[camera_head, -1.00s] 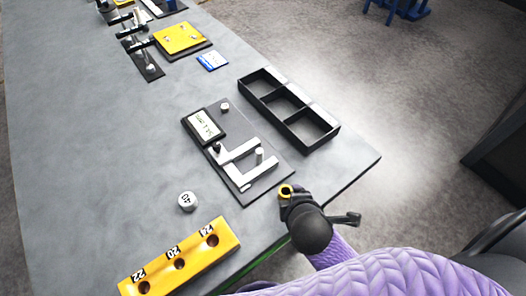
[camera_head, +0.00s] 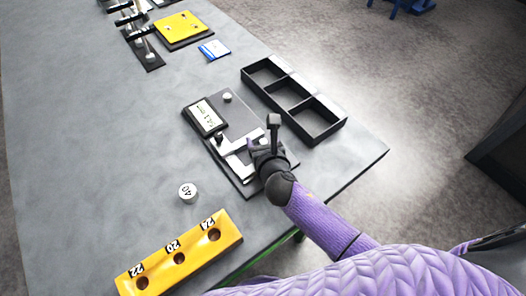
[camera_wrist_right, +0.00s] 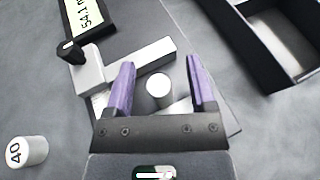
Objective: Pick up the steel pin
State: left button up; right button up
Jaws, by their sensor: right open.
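The steel pin (camera_wrist_right: 159,90) is a light, round-topped cylinder in the right wrist view. It stands at the measuring fixture, beside its pale steel bar (camera_wrist_right: 143,62). My right gripper (camera_wrist_right: 160,63) is open, with one purple finger on each side of the pin and a gap to both. I cannot tell how far the fingers reach down along it. In the head view my right gripper (camera_head: 258,148) is over the fixture's plate (camera_head: 238,112) and hides the pin. My left gripper is not in view.
A black three-compartment tray (camera_head: 342,124) lies right of the fixture, empty. A white cylinder marked 40 (camera_head: 187,191) and a yellow block (camera_head: 228,236) with numbered holes are at lower left. The fixture has a display (camera_head: 206,116). A blue card (camera_head: 214,50) lies farther back. The left table area is clear.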

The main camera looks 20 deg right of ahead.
jog(key=shift+w+f, duration=0.15)
jog(key=shift+w, duration=0.35)
jog(key=c, duration=0.9)
grip_shut()
